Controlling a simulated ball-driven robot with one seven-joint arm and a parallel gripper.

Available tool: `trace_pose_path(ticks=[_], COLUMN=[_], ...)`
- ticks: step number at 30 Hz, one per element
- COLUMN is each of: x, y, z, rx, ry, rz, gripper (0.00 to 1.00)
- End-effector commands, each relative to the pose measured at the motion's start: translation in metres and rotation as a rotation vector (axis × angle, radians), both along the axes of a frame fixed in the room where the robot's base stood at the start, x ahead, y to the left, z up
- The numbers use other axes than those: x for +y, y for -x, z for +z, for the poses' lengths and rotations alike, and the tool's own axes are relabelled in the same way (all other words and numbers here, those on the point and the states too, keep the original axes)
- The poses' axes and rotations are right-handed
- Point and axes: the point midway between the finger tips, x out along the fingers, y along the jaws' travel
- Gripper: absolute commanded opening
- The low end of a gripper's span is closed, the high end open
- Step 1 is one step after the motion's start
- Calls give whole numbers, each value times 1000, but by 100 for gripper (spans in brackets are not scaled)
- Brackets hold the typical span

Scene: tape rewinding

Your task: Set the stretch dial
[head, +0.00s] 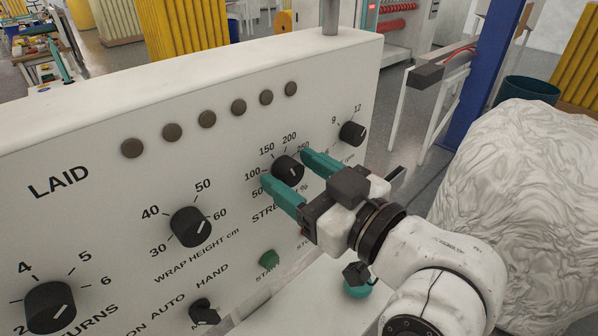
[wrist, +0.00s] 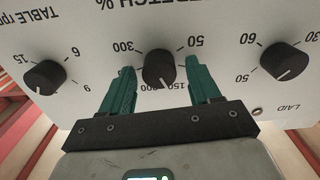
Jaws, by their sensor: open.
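The stretch dial (head: 288,170) is a round black knob on the white panel, ringed by numbers from 50 to 250 in the head view. In the upside-down wrist view, the dial (wrist: 158,68) has a white mark towards the picture's bottom, around the 150 and 200 labels; its exact setting is hard to read. My gripper (head: 287,166) has two teal fingers, open, one on each side of the dial. The gripper also straddles it in the wrist view (wrist: 160,72), with slight gaps apparent. Part of the STRETCH % lettering is hidden behind the gripper.
The wrap height dial (head: 190,227) is left of the stretch dial, and the table rpm dial (head: 352,133) is right. Round dark buttons (head: 239,107) line the panel above. A green start button (head: 268,258) sits below. A wrapped load (head: 530,190) stands at right.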

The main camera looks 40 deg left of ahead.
Motion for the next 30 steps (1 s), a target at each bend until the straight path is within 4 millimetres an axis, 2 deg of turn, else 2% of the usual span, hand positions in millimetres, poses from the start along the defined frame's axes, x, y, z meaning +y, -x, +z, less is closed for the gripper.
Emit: trace_pose_path(ticks=[2,18,30], x=[0,0,0], y=[0,0,1], z=[0,0,-4], rx=[0,0,-96], ry=[0,0,6], rz=[0,0,1], gripper=[56,6,6])
